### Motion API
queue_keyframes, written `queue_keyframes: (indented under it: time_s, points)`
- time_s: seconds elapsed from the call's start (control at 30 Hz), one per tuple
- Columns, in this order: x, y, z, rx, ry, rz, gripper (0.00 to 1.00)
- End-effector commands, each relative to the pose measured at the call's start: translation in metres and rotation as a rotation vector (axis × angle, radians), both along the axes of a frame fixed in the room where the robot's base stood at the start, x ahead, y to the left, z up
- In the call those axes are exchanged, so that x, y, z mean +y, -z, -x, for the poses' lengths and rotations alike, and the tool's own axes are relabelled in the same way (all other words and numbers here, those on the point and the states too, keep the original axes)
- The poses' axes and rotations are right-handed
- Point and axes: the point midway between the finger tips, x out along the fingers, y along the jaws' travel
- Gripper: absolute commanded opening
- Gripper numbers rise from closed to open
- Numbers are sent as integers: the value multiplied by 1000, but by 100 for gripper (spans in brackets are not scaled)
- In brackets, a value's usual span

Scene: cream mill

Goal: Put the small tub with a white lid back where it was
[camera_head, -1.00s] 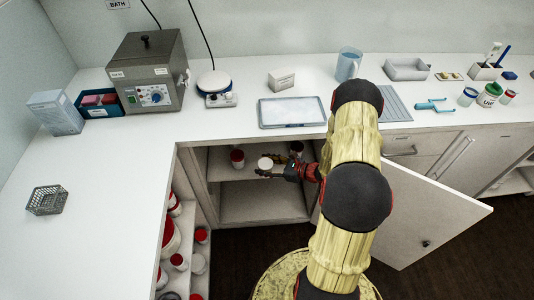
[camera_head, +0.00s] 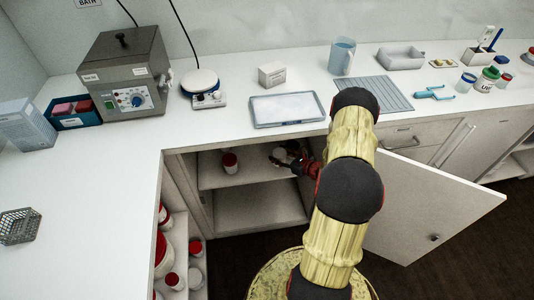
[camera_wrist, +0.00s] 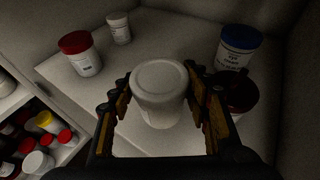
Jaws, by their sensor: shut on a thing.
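The small tub with a white lid (camera_wrist: 160,95) is upright between the two fingers of my gripper (camera_wrist: 163,100) in the wrist view. My gripper is shut on it, inside the open cupboard at its upper shelf (camera_wrist: 110,50). In the head view the white-lidded tub (camera_head: 279,153) shows small beside my gripper (camera_head: 292,163), over the shelf. I cannot tell whether its base touches the shelf.
A red-lidded tub (camera_wrist: 80,54) and a small white-lidded jar (camera_wrist: 119,28) stand left and behind. The cupboard door (camera_head: 430,205) is open.

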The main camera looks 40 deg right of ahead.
Motion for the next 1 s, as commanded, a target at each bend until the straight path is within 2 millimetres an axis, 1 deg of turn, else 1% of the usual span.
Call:
queue_keyframes:
  time_s: [0.03, 0.2, 0.3, 0.37, 0.47, 0.53, 0.77, 1.0]
  points:
    - [1, 2, -15, -2, -4, 2, 19]
    - [3, 2, -53, -2, -3, 2, 19]
    - [3, 2, -69, -1, -2, 0, 19]
    - [3, 1, -75, -1, -3, 1, 19]
    - [3, 1, -80, -1, 0, 0, 19]
    - [3, 5, -80, 0, 1, -1, 19]
    - [3, 35, -80, 0, 1, -2, 19]
    - [3, 34, -80, -1, 1, 0, 19]
